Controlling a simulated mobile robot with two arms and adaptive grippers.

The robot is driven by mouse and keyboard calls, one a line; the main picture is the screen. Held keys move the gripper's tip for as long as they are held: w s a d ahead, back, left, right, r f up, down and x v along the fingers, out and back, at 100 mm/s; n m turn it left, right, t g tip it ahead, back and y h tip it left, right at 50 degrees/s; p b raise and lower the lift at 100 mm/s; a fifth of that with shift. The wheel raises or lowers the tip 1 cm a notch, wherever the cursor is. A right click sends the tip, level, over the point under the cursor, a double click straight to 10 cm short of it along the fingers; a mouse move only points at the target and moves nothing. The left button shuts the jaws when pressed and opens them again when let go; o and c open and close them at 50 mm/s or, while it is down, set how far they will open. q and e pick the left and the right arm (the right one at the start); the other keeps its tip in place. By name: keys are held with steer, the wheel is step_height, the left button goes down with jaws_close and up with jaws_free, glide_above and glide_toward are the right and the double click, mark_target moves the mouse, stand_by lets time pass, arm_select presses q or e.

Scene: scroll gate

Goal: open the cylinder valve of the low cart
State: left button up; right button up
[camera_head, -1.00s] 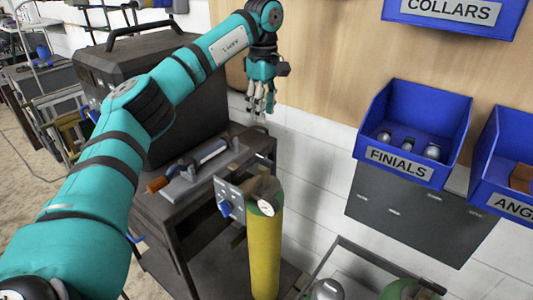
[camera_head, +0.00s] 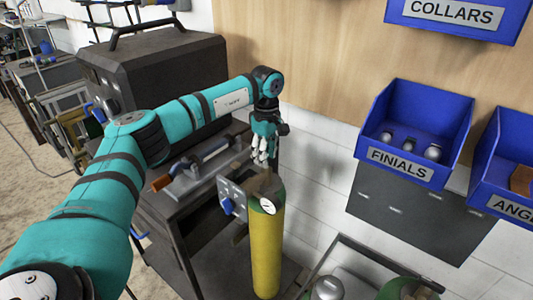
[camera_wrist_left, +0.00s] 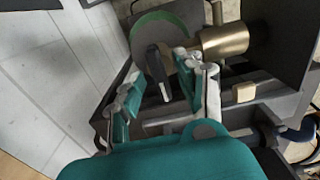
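A yellow cylinder (camera_head: 266,255) with a green shoulder stands upright at the dark cart (camera_head: 173,225). A small round gauge (camera_head: 268,206) and a brownish valve fitting (camera_head: 262,187) sit at its top. In the left wrist view, the green shoulder (camera_wrist_left: 150,22), a brass fitting (camera_wrist_left: 225,40) and a dark, rounded part (camera_wrist_left: 154,62) show; I cannot tell whether this part is the gauge or a handle. My left gripper (camera_head: 260,158) points down just above the cylinder top. Its fingers (camera_wrist_left: 158,70) are apart, on either side of the dark part; contact is unclear. My right gripper is out of view.
A grey panel with a blue knob (camera_head: 227,207) is close left of the cylinder top. A large dark box (camera_head: 165,60) stands behind my left arm. A metal frame (camera_head: 388,263) with other cylinder tops is at the lower right. Blue bins (camera_head: 413,125) hang on the wall.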

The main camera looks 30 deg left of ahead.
arm_select(q)
jaws_close()
stand_by(0.3)
